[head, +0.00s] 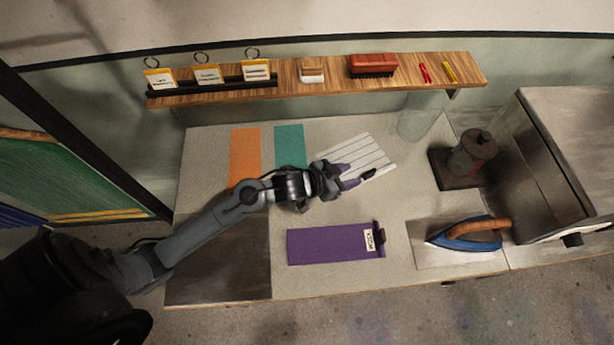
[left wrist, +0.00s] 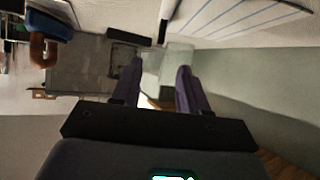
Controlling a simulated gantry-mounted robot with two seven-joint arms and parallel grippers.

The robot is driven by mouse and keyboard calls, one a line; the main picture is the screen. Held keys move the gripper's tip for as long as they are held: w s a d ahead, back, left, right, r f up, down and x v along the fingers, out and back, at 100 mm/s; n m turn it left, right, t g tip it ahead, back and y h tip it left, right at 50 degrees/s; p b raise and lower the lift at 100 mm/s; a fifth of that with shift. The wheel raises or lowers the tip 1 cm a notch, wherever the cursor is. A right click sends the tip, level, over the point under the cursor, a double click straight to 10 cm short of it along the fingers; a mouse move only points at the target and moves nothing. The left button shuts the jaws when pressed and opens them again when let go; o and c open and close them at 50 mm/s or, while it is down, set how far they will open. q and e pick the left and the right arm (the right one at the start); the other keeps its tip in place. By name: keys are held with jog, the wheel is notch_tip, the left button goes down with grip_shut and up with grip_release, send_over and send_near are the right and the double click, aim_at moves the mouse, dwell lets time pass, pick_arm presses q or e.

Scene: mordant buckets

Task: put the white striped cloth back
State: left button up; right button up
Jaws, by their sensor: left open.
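The white striped cloth (head: 360,149) lies on the worktable to the right of the teal cloth. It also shows at the top right of the left wrist view (left wrist: 255,18). My left gripper (head: 356,177) is at the cloth's near edge, with its purple fingers pointing right. In the left wrist view the fingers (left wrist: 160,72) are apart, with nothing seen held between them. The gripper and wrist hide the cloth's near left part. A small black piece shows by the fingertips. I cannot tell whether the fingers touch the cloth. My right gripper is not in view.
Orange (head: 244,155) and teal (head: 289,146) cloths lie to the left. A purple cloth (head: 325,246) with a tag lies nearer. A clear container (head: 417,122), a dark burner-like device (head: 472,160) and a blue iron (head: 467,235) stand right. A wooden shelf (head: 325,82) runs behind.

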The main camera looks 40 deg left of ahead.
pick_arm(q)
jog(key=s+f+g+y, duration=0.1)
jog(key=s, duration=0.2)
jog(key=s+a+f+n+g+y, duration=0.1)
jog(key=s, duration=0.3)
jog(key=s+f+g+y, duration=0.1)
jog(key=s, duration=0.3)
jog(key=shift+s+a+f, duration=0.15)
jog(key=shift+a+f, duration=0.1)
jog(key=s+g, duration=0.1)
jog(key=s, duration=0.3)
jog(key=s+a+g, duration=0.1)
jog(key=s+g, duration=0.1)
jog(key=s, duration=0.2)
jog(key=s+n+g+y, duration=0.1)
jog(key=s, duration=0.4)
jog(key=shift+s+a+f+g, duration=0.15)
jog(key=shift+f+g, duration=0.1)
jog(key=shift+g, duration=0.15)
jog(key=shift+r, duration=0.1)
notch_tip(320, 180, up, 25)
jog(key=p, duration=2.5)
jog(key=shift+r, duration=0.1)
